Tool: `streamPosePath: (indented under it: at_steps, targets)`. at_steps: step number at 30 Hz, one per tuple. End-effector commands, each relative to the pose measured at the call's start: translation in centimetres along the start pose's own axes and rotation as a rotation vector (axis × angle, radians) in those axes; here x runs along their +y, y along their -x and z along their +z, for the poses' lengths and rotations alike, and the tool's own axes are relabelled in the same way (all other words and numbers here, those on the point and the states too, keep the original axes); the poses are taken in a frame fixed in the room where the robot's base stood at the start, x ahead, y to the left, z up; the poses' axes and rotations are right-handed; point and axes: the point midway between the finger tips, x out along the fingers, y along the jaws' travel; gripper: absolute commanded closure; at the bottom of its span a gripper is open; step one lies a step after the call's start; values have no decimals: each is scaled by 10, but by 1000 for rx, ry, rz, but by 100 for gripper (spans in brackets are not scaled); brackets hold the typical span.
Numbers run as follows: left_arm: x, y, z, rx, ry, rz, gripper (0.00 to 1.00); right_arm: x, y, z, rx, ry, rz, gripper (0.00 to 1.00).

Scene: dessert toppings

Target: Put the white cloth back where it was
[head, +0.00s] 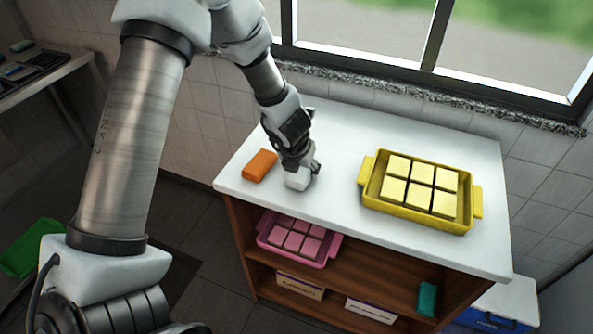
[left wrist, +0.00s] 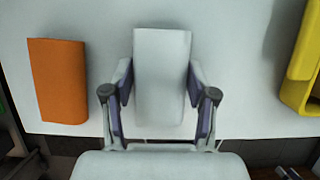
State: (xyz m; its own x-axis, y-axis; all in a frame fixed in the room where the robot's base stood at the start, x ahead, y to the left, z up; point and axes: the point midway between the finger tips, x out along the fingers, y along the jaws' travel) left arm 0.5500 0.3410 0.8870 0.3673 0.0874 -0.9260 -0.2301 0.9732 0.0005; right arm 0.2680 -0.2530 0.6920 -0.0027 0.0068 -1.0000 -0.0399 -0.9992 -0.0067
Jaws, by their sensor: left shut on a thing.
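The white cloth (head: 297,180) is a small white block-like bundle on the white top of the shelf unit, at its left part. My left gripper (head: 301,167) is over it from above. In the left wrist view the cloth (left wrist: 161,78) lies between the two fingers of the gripper (left wrist: 160,95), which are shut on its sides. I cannot tell whether the cloth touches the top or is just above it. My right gripper is not in view.
An orange cloth (head: 260,165) lies just left of the white one. A yellow tray (head: 447,222) of pale squares stands to the right. Below are a pink tray (head: 322,258), labelled boxes (head: 371,310) and a teal item (head: 427,298). The top between cloth and yellow tray is clear.

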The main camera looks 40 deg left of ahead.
Motion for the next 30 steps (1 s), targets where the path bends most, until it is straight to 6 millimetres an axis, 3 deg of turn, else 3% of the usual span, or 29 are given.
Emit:
streamPosePath:
  at_steps: [1,4,13,14,15,16,25,30]
  targets:
    - [-2,-12,-6,-2,0,1,75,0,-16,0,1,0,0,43]
    - [-4,-9,-5,-2,2,1,80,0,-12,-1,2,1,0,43]
    - [-3,-12,-6,-2,4,1,81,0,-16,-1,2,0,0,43]
    - [-3,-11,-6,-2,4,1,36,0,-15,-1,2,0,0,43]
    - [-3,-11,-6,-2,4,1,22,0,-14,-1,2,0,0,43]
    - [-3,-11,-6,-1,4,1,18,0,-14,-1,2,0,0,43]
    - [-3,-10,-5,-2,3,1,18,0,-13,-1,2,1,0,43]
    - [-3,10,-2,-3,5,1,18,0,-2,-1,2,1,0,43]
